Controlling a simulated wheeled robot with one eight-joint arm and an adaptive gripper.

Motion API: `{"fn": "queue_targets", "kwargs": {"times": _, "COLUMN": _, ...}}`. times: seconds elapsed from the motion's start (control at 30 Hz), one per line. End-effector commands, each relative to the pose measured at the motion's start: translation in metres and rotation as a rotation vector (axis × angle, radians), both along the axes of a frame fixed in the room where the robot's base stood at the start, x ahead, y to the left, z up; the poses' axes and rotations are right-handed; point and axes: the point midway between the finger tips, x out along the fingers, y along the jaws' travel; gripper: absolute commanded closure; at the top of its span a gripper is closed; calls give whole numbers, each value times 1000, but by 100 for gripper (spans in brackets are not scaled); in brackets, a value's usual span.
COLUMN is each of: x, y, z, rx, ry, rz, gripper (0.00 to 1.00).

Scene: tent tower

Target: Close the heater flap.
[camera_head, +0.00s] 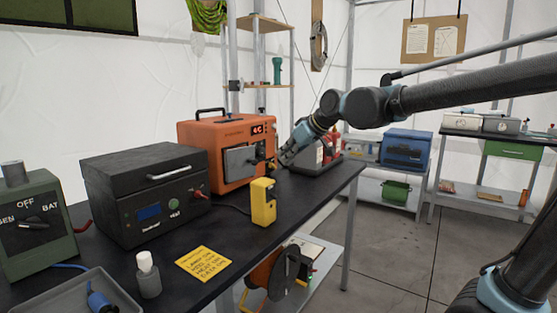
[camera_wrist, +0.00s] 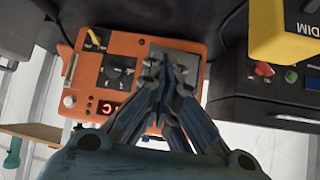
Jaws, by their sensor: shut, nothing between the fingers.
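The orange heater (camera_head: 210,140) stands on the black bench, with a red lit display and a black top handle. Its grey flap (camera_head: 238,161) is on the front face, with a dark area just to its right. In the wrist view the heater's front (camera_wrist: 88,45) appears turned over. There a dark square opening (camera_wrist: 117,73) shows beside the grey flap (camera_wrist: 186,62), so the flap looks swung open. My gripper (camera_head: 284,158) is at the heater's right front. In the wrist view my gripper (camera_wrist: 155,65) is shut and empty, its tips overlapping the flap's edge; contact cannot be told.
A yellow device (camera_head: 263,203) stands on the bench in front of the heater. A black case (camera_head: 148,190) is left of it, and a red-and-grey unit (camera_head: 315,157) is behind my gripper.

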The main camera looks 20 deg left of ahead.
Motion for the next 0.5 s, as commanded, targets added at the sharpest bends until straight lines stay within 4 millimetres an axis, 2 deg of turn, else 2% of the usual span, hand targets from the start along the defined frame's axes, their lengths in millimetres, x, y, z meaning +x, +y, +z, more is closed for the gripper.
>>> {"fn": "queue_targets", "kwargs": {"times": 0.5, "x": 17, "y": 48, "z": -45, "rx": -2, "ry": -2, "rz": 3, "gripper": 100}}
